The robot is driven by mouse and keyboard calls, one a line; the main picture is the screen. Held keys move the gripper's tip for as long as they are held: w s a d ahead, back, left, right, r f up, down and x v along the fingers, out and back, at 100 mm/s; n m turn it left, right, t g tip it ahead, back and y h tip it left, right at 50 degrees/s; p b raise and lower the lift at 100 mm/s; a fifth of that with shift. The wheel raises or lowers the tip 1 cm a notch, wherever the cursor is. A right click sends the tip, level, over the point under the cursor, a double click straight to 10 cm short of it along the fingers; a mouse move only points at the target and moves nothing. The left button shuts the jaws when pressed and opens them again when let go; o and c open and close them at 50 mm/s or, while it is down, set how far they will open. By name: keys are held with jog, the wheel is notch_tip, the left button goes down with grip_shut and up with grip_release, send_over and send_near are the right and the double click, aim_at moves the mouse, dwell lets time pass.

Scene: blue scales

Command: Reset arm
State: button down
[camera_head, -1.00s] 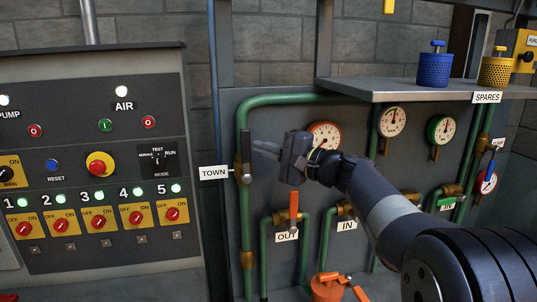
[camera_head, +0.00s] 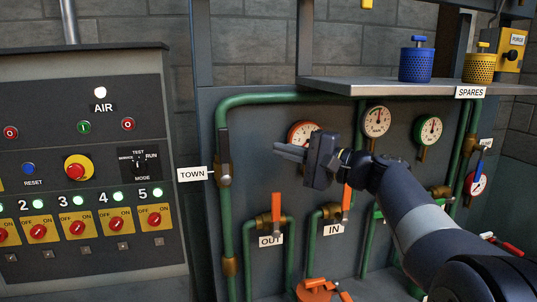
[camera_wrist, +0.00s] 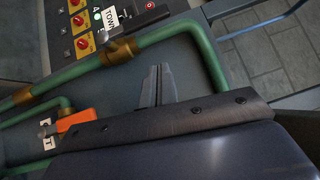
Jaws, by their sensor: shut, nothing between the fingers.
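My gripper (camera_head: 277,150) is shut and empty. In the head view it points left, in front of the pipe panel, between the TOWN valve and the red-rimmed gauge. In the wrist view its closed fingers (camera_wrist: 157,84) show against the grey panel, apart from the green pipe. The TOWN valve (camera_head: 224,170) has a dark handle standing upright along the pipe. My arm reaches in from the lower right and covers part of the panel.
The control board (camera_head: 85,200) with lit green lamps stands at left. The OUT valve's orange handle (camera_head: 276,207) and the IN valve's orange handle (camera_head: 346,200) are upright below my gripper. A shelf (camera_head: 385,87) holds a blue basket (camera_head: 417,65) and a yellow basket (camera_head: 478,68).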

jog(key=v, duration=0.4)
jog(key=shift+r+b, duration=0.2)
jog(key=shift+b, duration=0.15)
